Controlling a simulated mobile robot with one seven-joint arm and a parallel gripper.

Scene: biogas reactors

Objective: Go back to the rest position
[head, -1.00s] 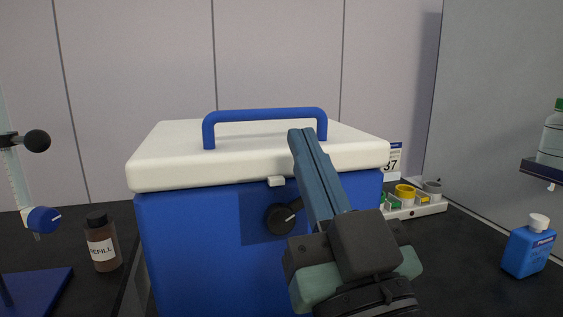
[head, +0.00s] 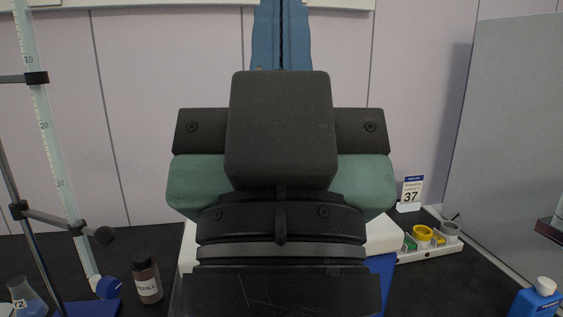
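My gripper (head: 281,25) is raised in the middle of the head view and points up, with its back towards the camera. Its two blue fingers lie side by side with only a thin dark line between them, and nothing shows in them. The fingertips run out of the top of the picture. Behind and below my gripper is the blue box (head: 383,280) with its white lid (head: 384,234). Most of the box, its handle and its knob are hidden by my gripper and wrist.
A burette (head: 45,130) on a stand is at the left, with a brown bottle (head: 147,282) and a flask (head: 26,296) below. At the right are a white tray (head: 440,252) with small parts, a card reading 37 (head: 411,192) and a blue bottle (head: 537,300).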

